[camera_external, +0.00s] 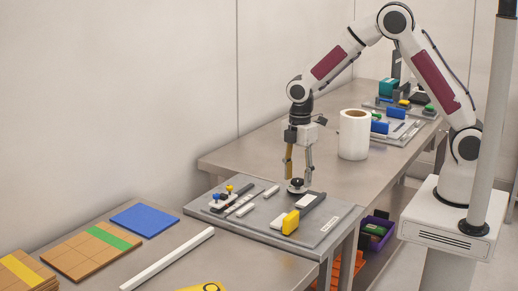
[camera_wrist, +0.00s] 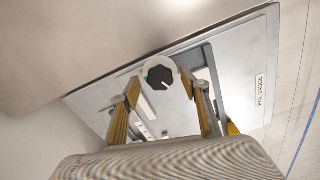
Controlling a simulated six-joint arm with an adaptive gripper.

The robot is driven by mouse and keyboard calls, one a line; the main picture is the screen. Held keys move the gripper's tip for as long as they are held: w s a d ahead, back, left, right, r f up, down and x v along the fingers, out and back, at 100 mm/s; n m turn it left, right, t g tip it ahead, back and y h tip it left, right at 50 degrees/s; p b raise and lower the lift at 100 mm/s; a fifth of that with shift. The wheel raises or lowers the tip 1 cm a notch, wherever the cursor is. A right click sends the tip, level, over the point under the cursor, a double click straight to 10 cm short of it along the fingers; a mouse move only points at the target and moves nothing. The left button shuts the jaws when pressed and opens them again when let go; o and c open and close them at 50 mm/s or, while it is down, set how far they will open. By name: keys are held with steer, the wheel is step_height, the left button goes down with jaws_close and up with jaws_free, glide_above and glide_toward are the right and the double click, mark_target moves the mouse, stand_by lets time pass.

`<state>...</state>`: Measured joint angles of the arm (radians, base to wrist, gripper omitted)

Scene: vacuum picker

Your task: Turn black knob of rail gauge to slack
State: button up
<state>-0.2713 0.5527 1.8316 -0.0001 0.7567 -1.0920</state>
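The rail gauge is a grey plate (camera_external: 335,209) on the near bench; the wrist view shows its "RAIL GAUGE" label (camera_wrist: 260,89). Its black knob (camera_external: 297,187) has a pale rim and stands near the plate's back edge. In the wrist view the knob (camera_wrist: 159,73) shows a white pointer line toward the lower right and a bit of green at its left rim. My gripper (camera_external: 298,178) points down over the knob with its fingers apart. In the wrist view the fingertips lie either side of the knob; I cannot tell whether they touch it.
A yellow block (camera_external: 290,222) sits on the plate right of centre, and small red, blue and yellow knobs (camera_external: 229,189) stand at its left. A white roll (camera_external: 354,135) stands on the bench behind. A blue mat (camera_external: 145,220) lies at left.

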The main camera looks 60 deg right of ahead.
mark_target(300, 181)
steer(key=shift+r, duration=0.15)
steer(key=shift+r, duration=3.6)
steer(key=shift+m, duration=0.6)
steer(key=shift+s+f+m, duration=0.15)
steer(key=shift+m, duration=0.15)
steer(key=s+d+r+m+t, duration=0.2)
steer(key=s+d+r+m, duration=0.2)
steer(key=s, duration=0.4)
steer(key=s+d+r+m+t, duration=0.1)
steer(key=s+d+r+m, duration=0.4)
steer(key=s, duration=0.4)
steer(key=s+d+r+m+t, duration=0.2)
steer(key=s+d+r+m, duration=0.2)
steer(key=s+r, duration=0.2)
steer(key=shift+s+d+r+m+t, duration=0.2)
steer(key=shift+s+m+t, duration=0.15)
steer(key=shift+s, duration=0.85)
